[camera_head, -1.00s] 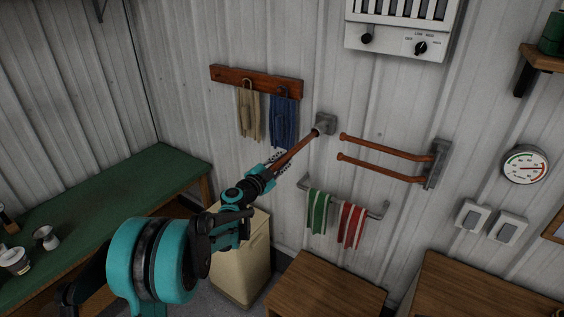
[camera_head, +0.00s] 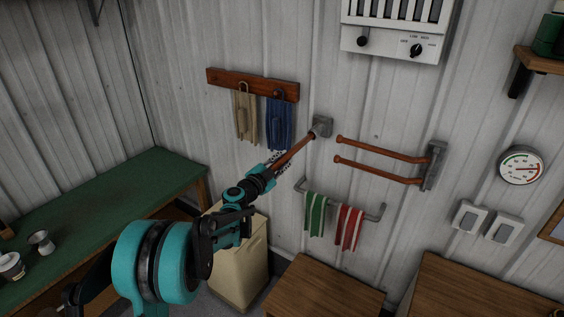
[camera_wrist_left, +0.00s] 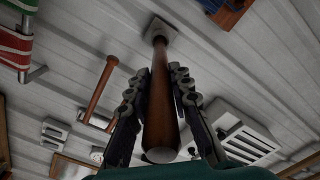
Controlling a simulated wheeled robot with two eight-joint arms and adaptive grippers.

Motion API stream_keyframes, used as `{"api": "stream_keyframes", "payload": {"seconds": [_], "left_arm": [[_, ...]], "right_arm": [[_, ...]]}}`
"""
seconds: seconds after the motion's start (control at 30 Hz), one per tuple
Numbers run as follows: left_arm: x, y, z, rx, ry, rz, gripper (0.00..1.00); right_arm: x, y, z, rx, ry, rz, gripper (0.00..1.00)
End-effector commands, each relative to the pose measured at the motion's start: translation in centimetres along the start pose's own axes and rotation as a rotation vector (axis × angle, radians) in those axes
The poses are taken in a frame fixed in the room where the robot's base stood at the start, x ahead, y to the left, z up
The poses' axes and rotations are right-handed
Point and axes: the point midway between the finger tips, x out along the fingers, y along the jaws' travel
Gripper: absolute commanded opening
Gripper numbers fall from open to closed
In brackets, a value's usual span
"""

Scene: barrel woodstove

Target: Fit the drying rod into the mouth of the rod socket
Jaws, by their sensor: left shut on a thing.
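The drying rod (camera_head: 295,151) is a brown wooden bar, tilted up and to the right toward the wall. My left gripper (camera_head: 276,168) is shut on it, with a finger on each side of it in the left wrist view (camera_wrist_left: 159,75). The rod socket (camera_head: 321,127) is a grey wall mount with a short round mouth. The rod's far end meets that mouth in the head view, and in the left wrist view the rod (camera_wrist_left: 160,115) runs up to the socket (camera_wrist_left: 157,28). How deep the end sits is unclear. My right gripper is not in view.
A two-armed wooden rack (camera_head: 385,165) is on the wall right of the socket. A metal rail (camera_head: 372,214) with green and red striped towels hangs below. A cream bin (camera_head: 240,262) stands below the arm.

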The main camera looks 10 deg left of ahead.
Motion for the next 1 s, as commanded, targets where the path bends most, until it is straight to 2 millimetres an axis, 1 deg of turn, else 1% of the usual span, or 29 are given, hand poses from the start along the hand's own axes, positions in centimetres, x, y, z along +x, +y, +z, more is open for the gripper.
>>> {"api": "stream_keyframes", "payload": {"seconds": [0.17, 0.37, 0.4, 0.43, 0.47, 0.77, 1.0], "left_arm": [[0.4, 0.0, 0.0, 0.0, 0.0, 0.0, 0.0], [0.3, 0.0, 0.0, 0.0, 0.0, 0.0, 0.0], [0.3, 0.0, 0.0, 0.0, 0.0, 0.0, 0.31], [0.3, 0.0, 0.0, 0.0, 0.0, 0.0, 0.39], [0.3, 0.0, 0.0, 0.0, 0.0, 0.0, 0.45], [0.3, 0.0, 0.0, 0.0, 0.0, 0.0, 0.45], [-1.0, 0.0, 0.0, 0.0, 0.0, 0.0, 0.45]], "right_arm": [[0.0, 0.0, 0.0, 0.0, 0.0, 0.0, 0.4], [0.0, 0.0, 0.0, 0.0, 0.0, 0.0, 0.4], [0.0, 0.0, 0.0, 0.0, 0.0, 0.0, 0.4], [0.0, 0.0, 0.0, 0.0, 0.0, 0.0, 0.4], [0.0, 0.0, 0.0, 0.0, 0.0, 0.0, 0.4], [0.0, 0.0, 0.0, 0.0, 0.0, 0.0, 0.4], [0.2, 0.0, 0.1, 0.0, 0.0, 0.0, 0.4]]}}
